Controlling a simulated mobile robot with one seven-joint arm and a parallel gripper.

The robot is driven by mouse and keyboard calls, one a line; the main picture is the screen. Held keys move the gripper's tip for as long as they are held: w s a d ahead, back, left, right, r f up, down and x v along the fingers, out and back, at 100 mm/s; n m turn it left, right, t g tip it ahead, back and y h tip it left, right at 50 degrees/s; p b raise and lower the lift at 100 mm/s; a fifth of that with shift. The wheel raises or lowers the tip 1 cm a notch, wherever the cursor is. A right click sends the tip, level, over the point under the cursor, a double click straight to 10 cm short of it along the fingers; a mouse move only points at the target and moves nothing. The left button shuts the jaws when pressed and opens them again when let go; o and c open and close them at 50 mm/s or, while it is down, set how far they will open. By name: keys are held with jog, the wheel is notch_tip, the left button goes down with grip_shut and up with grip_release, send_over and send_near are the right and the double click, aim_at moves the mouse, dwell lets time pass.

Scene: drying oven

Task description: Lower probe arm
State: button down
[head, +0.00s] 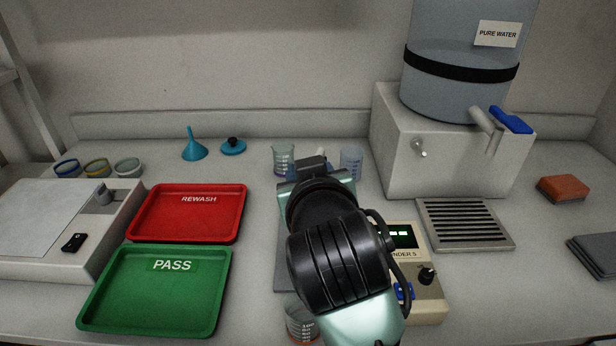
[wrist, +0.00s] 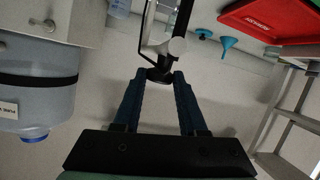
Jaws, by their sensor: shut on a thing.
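The probe arm (wrist: 165,46), a pale joint with a thin bracket and dark rod, shows at the top middle of the wrist view. My gripper (wrist: 161,78) has its two dark blue fingers closed around a black knob (wrist: 158,74) at the end of it. In the head view my own arm covers the gripper and the probe arm. The meter (head: 430,290), beige with a lit green display, stands just right of my arm. A beaker (head: 300,325) with orange-brown contents is at the front, partly hidden by my arm.
A red REWASH tray (head: 188,239) and green PASS tray (head: 155,333) lie left. A pure water tank (head: 445,85) on a white box (head: 400,168), and a grated drip tray (head: 510,240), stand right. Beakers (head: 284,160) (head: 351,160) and a blue funnel (head: 194,151) stand behind.

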jog(key=shift+d+f, duration=0.1)
jog(key=shift+c, duration=2.4)
grip_release()
